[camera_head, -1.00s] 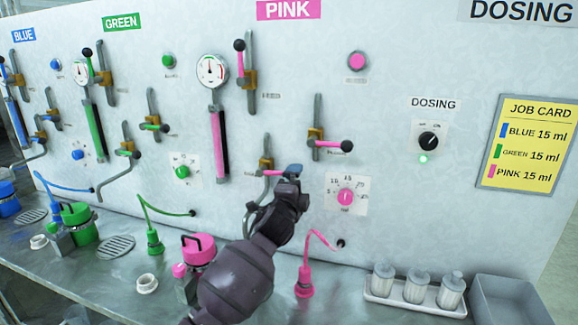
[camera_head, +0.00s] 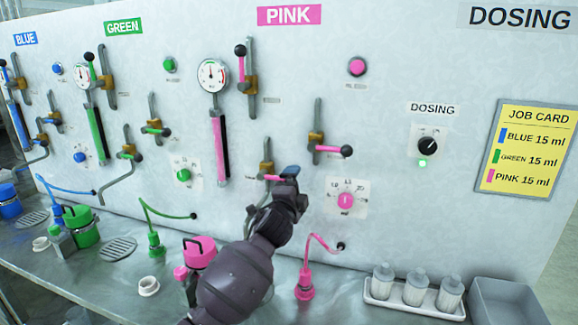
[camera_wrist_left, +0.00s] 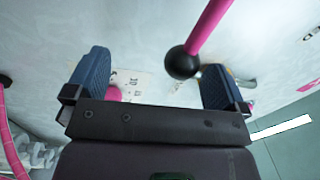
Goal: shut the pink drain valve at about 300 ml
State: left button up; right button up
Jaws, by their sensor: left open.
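The pink drain valve is the lower pink valve, with a brass body (camera_head: 266,170) and a curved spout below it. Its pink lever (camera_head: 273,178) points sideways to the right, and its end is hidden behind my left gripper (camera_head: 291,172). In the left wrist view, a pink lever with a black ball knob (camera_wrist_left: 183,62) reaches between the open fingers of my left gripper (camera_wrist_left: 155,85). The knob is nearer the right finger, with no clear grip on it. The pink sight tube (camera_head: 220,150) is mostly filled pink; its scale is too small to read. My right gripper is not seen.
Another pink valve (camera_head: 316,145) sits close to the upper right of my gripper, with a pink dial (camera_head: 345,200) below it. The shelf holds a pink canister (camera_head: 199,251), a pink plug (camera_head: 305,284) and a tray of bottles (camera_head: 413,296).

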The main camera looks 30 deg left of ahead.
pick_arm(q)
jog(key=f+n, duration=0.1)
jog(key=f, duration=0.1)
jog(key=f+n+g, duration=0.1)
jog(key=f, duration=0.2)
jog(key=shift+s+a+f+n, duration=0.1)
jog(key=shift+s+f+n, duration=0.2)
jog(key=shift+f+n, duration=0.1)
jog(key=p+v, duration=0.3)
jog(key=v, duration=0.5)
jog(key=shift+a+r+p, duration=0.2)
jog(key=shift+a+p, duration=0.15)
jog(key=shift+w+a, duration=0.1)
